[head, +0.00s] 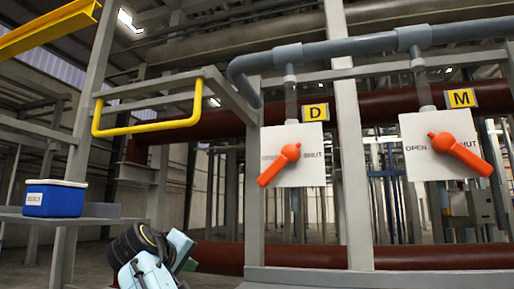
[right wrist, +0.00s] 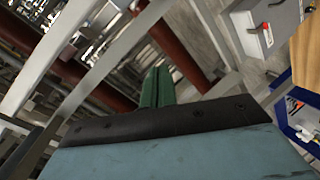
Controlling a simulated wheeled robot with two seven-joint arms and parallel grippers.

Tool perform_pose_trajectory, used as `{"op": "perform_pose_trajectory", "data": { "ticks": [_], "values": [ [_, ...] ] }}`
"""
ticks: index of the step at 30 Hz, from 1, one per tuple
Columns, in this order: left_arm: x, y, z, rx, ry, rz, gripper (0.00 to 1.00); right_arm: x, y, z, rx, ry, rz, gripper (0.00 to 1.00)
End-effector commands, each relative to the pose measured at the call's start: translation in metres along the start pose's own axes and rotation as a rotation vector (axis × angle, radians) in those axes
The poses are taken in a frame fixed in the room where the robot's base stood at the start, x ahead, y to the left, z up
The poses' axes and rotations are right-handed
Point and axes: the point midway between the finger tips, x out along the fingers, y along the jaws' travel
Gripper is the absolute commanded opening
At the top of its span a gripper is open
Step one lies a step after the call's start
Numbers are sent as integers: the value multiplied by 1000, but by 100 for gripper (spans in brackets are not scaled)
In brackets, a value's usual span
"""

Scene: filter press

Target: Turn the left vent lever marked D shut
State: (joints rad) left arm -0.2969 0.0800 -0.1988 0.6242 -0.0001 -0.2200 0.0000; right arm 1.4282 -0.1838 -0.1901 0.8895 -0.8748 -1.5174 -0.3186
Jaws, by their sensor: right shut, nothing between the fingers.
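The orange lever (head: 279,165) on the left white plate (head: 310,140), under the yellow D sign (head: 315,112), slants down to the left and covers most of the word on that side. The word SHUT stays readable on the right. My right gripper (head: 188,264) is low in the head view, left of and below the D lever, well apart from it. In the right wrist view its green fingers (right wrist: 157,84) are together and empty. The D lever cannot be made out in that view. My left gripper is not in view.
A second orange lever (head: 460,154) under the yellow M sign (head: 462,98) slants down to the right. A yellow rail (head: 150,129) juts out at upper left. A blue box (head: 55,199) stands on a grey shelf at left. Grey posts (head: 350,180) stand between the plates.

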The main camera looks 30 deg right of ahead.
Motion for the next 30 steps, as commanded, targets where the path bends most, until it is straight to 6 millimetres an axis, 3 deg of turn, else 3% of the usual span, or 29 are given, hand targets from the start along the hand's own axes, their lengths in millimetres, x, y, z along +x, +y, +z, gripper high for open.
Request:
{"op": "perform_pose_trajectory", "data": {
  "ticks": [1,3,6,9,12,17,30],
  "values": [
    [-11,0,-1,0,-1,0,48,-36,60,-14,55,-1,52,0],
    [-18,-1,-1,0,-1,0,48,-79,122,-18,122,-18,110,0],
    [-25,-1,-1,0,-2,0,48,-131,190,-14,210,-42,169,0],
    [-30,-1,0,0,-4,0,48,-169,231,-6,273,-61,202,0],
    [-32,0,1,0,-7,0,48,-190,253,1,312,-73,218,0],
    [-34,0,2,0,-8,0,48,-190,263,5,330,-80,225,0],
    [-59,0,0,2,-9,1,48,-103,282,15,327,-81,224,0]
  ]
}}
